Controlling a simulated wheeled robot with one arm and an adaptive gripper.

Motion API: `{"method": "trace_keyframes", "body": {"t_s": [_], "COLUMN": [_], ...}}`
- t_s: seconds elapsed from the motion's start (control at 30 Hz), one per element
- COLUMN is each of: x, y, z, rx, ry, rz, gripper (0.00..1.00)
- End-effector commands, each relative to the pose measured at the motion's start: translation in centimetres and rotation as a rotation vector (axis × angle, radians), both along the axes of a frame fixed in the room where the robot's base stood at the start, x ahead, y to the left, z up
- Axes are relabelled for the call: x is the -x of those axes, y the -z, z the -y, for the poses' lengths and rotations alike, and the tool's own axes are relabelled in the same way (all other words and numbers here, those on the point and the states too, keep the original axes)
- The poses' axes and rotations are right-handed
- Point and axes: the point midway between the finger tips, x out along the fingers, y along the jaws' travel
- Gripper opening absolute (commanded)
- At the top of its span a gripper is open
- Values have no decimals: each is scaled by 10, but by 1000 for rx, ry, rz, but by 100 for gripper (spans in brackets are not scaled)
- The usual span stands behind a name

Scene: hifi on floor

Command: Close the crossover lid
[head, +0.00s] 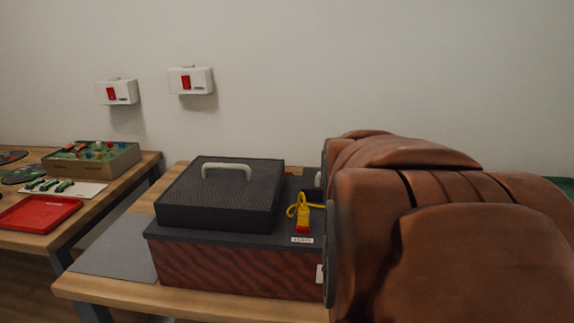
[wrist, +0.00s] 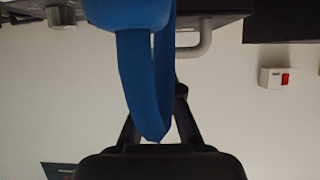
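The crossover lid (head: 222,195) is a dark textured slab with a pale arched handle (head: 227,170). It lies about flat over the left part of a box (head: 235,265) with a dark top and reddish-brown patterned sides. I cannot tell whether it is fully seated. In the wrist view a grey handle (wrist: 198,42) hangs below a dark surface at the top. The gripper does not show in the head view.
A yellow cable with a red-and-yellow plug (head: 302,217) lies on the box top, right of the lid. The box stands on a wooden bench (head: 90,288). A red tray (head: 38,213) is on the left table. The head view's right side is blocked.

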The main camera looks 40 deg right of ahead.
Motion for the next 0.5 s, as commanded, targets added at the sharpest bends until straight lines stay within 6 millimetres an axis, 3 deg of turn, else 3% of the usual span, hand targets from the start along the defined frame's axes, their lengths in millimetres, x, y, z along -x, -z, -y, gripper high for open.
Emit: {"method": "trace_keyframes", "body": {"t_s": [0.03,0.17,0.37,0.5], "x": [7,6,5,2], "y": [32,32,15,-13], "z": [-4,-4,-3,-2], "rx": [-52,-54,-49,-35], "ry": [5,5,4,1], "rz": [-54,-57,-52,-38], "gripper": [0,0,0,0]}}
